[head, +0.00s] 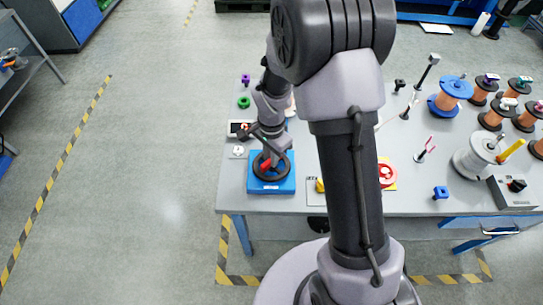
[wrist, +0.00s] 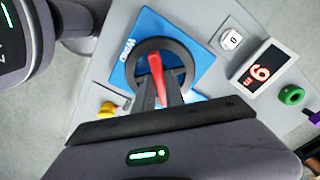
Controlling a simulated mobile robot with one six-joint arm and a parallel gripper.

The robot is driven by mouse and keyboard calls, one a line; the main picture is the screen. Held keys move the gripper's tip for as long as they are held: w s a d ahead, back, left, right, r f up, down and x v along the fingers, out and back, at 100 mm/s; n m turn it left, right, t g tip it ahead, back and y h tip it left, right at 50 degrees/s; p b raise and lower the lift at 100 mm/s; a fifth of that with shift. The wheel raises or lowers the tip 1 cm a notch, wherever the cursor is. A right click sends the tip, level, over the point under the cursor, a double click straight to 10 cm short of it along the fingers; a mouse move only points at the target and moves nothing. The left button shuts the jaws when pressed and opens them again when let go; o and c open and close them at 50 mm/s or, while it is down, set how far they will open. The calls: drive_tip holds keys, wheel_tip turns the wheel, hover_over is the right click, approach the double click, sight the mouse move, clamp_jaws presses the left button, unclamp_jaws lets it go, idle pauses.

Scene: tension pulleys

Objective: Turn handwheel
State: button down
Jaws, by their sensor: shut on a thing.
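The handwheel (head: 283,170) is a black ring on a blue base plate (head: 257,186) at the left front of the grey table. In the wrist view the handwheel (wrist: 188,56) shows from above, with a red bar across it, and the blue base (wrist: 199,62) bears white lettering. My gripper (head: 268,161) reaches down onto the handwheel from above. In the wrist view my gripper's fingers (wrist: 160,92) are at the wheel, shut on the red bar. The fingertips' exact contact is partly hidden.
A green ring (head: 243,102) lies farther back. Spools (head: 452,92) fill the table's right side. My arm hides the table's middle.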

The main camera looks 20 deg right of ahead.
drive_tip(key=c, duration=1.4)
unclamp_jaws()
wheel_tip(320, 180, up, 18)
drive_tip(key=p, duration=0.6)
drive_tip(key=shift+f, duration=0.25)
drive_tip(key=s+a+r+n+t+y+b, duration=0.1)
drive_tip(key=s+a+r+n+t, duration=0.1)
drive_tip(key=s+r, duration=0.4)
drive_tip(key=s+a+r+n+t+y+b, duration=0.1)
drive_tip(key=s+r+n, duration=0.5)
drive_tip(key=s, duration=0.7)
drive_tip(key=t+b, duration=0.1)
drive_tip(key=t, duration=0.1)
drive_tip(key=shift+a+r+t, duration=0.35)
drive_tip(key=shift+a+t, duration=0.05)
